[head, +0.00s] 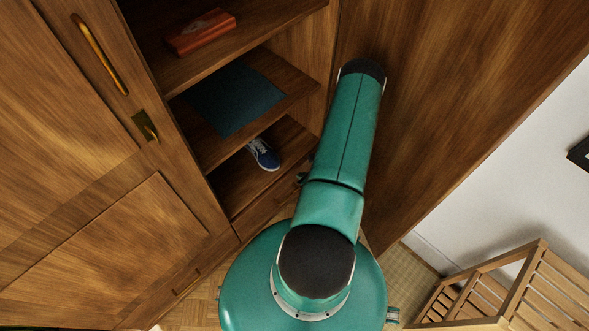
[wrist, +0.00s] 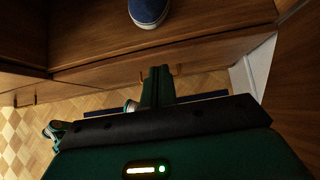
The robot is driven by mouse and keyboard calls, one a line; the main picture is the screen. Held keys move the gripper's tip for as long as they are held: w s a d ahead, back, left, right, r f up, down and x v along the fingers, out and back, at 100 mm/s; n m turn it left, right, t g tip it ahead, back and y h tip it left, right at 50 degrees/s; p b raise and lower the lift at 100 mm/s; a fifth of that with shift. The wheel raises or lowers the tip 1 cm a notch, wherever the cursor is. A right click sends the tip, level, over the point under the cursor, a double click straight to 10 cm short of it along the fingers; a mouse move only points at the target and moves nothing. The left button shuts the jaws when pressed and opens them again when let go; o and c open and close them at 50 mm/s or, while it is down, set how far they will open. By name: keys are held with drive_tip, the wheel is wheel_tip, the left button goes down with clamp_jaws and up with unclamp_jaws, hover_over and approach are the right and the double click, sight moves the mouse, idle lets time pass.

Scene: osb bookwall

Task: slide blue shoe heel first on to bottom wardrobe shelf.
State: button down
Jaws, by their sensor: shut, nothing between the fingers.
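The blue shoe (head: 263,154) with white laces and a white toe edge lies on the bottom wardrobe shelf (head: 240,195). Its toe points out toward the front; its heel end is hidden under the shelf above. In the wrist view the shoe's toe (wrist: 148,12) shows at the top edge, on the wooden shelf (wrist: 90,35). My gripper (wrist: 157,72) is shut and empty, in front of the shelf's front edge and apart from the shoe. In the head view my arm hides most of the gripper.
A dark blue folded cloth (head: 235,97) lies on the middle shelf, and a red-orange box (head: 201,32) on the shelf above. The open wardrobe door (head: 440,100) stands to the right. A slatted wooden rack (head: 500,290) is at lower right.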

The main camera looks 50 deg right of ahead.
sight(276, 162)
drive_tip(key=x, duration=0.3)
drive_tip(key=w+r+x, duration=0.1)
drive_tip(key=x, duration=0.6)
drive_tip(key=shift+w+a+f, duration=0.1)
drive_tip(key=shift+w, duration=0.85)
drive_tip(key=shift+w, duration=0.1)
drive_tip(key=w, duration=0.5)
drive_tip(key=shift+w+d, duration=0.1)
drive_tip(key=shift+d, duration=0.3)
